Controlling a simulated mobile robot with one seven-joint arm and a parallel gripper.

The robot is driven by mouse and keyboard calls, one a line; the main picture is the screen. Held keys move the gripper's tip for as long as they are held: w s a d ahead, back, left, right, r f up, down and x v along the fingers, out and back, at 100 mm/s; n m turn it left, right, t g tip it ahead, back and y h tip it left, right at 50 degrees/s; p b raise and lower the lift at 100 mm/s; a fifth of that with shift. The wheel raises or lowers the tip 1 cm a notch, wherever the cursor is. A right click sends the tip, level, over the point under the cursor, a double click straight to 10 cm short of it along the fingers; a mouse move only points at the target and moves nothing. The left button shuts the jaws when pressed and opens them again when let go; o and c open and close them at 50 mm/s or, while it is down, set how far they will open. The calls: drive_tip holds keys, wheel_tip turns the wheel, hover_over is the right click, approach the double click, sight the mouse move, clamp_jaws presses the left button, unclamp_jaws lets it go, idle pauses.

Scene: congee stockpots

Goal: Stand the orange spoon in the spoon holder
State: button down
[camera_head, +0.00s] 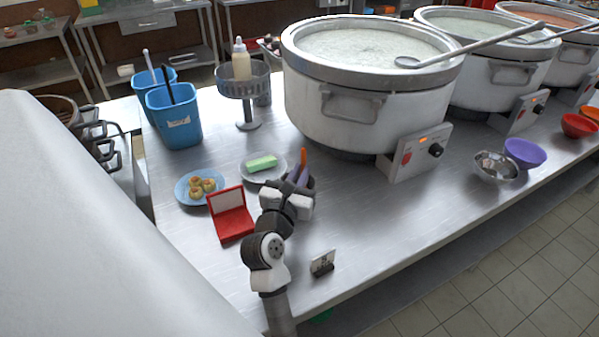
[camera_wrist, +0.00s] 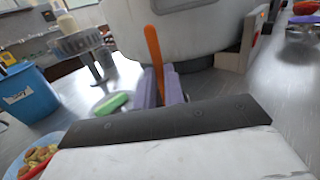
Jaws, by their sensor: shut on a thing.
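My gripper (camera_head: 300,180) is over the near part of the steel table. It is shut on the orange spoon (camera_head: 303,158), which points up between its fingers. The wrist view shows the spoon (camera_wrist: 154,55) nearly upright, between the purplish fingers of my gripper (camera_wrist: 165,88). The spoon's lower end is hidden. Two blue open containers (camera_head: 181,131) stand at the table's back left, each with a handle sticking up. The nearer one bears a white label, and one also shows in the wrist view (camera_wrist: 28,98). They look like utensil holders; I cannot tell which is the spoon holder. My gripper is well apart from both.
A plate with a green block (camera_head: 250,173), a blue plate of small buns (camera_head: 182,190) and an open red box (camera_head: 231,222) lie left of my gripper. A pedestal stand (camera_head: 242,90) holds a bottle. A large stockpot (camera_head: 335,115) stands behind. A small card stand (camera_head: 322,262) is in front.

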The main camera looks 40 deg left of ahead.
drive_tip(key=shift+f, duration=0.1)
drive_tip(key=c, duration=1.4)
unclamp_jaws()
drive_tip(key=b+v, duration=0.3)
drive_tip(key=v, duration=1.1)
drive_tip(key=shift+f, duration=0.1)
